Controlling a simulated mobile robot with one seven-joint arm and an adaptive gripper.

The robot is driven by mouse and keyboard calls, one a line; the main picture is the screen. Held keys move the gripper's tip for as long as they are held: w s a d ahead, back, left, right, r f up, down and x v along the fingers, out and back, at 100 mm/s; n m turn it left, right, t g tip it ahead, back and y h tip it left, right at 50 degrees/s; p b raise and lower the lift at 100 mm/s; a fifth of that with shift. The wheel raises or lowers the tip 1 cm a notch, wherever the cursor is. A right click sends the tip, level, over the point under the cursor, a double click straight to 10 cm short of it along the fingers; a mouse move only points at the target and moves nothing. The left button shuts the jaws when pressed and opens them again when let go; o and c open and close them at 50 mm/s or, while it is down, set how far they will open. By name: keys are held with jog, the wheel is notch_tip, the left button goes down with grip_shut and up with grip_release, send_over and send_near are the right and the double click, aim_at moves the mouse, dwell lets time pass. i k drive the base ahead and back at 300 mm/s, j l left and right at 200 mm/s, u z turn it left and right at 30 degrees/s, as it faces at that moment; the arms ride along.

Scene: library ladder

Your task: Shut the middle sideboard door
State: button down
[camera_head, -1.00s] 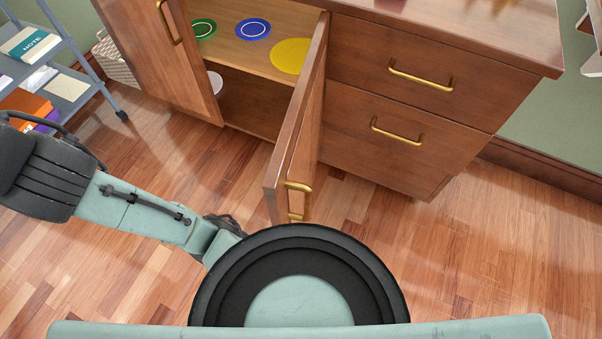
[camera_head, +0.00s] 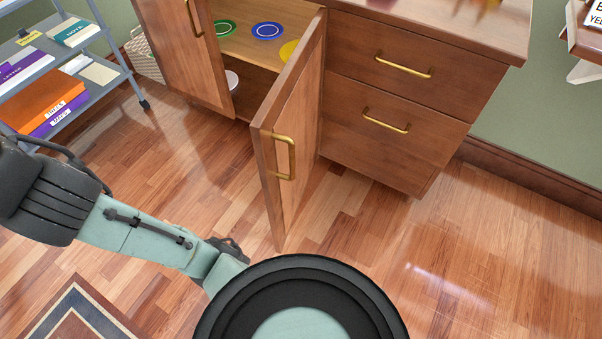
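The middle sideboard door (camera_head: 298,125) is brown wood and stands wide open, swung out toward me from its hinge side on the right. Its brass handle (camera_head: 285,158) faces right in the picture. The sideboard (camera_head: 350,65) shows an open middle compartment. In it are a green plate (camera_head: 224,28), a blue plate (camera_head: 267,31), a partly hidden yellow plate (camera_head: 288,50) on the shelf, and a white dish (camera_head: 232,79) below. My arm reaches in from the left, and its end passes out of sight near my black round part. My gripper is not visible.
The left sideboard door (camera_head: 185,55) looks shut. Two drawers on the right are shut. A grey cart (camera_head: 110,78) with books and a basket (camera_head: 143,55) stand at the left. A rug (camera_head: 85,312) lies at the lower left. The floor at the right is clear.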

aim_at(284, 130)
jog(key=k+l+z, duration=0.15)
jog(key=l, duration=0.55)
jog(key=l+z, duration=0.1)
jog(key=l, duration=0.65)
